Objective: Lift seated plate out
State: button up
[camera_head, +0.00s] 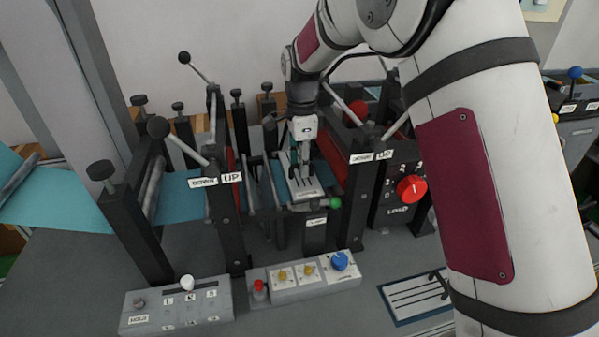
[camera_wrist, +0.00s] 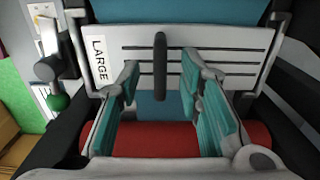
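A pale slotted plate (camera_wrist: 230,42) labelled LARGE sits in the machine between its side frames. The same plate also shows in the head view (camera_head: 308,186), partly hidden by my gripper. A dark upright handle (camera_wrist: 160,62) stands at the middle of the plate. My gripper (camera_head: 305,158) points down over the plate. In the wrist view its teal-padded fingers (camera_wrist: 163,80) are spread, one on each side of the handle, with clear gaps to it. Whether the fingertips touch the plate cannot be told.
A second slotted plate (camera_head: 415,298) lies on the bench at the lower right. Black posts and levers crowd both sides of the gripper. A green-knobbed lever (camera_head: 334,203) is close in front. Control boxes with a blue knob (camera_head: 340,261) and a white knob (camera_head: 187,282) stand nearer.

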jog(key=shift+f, duration=0.65)
grip_shut()
jog(key=shift+r, duration=0.15)
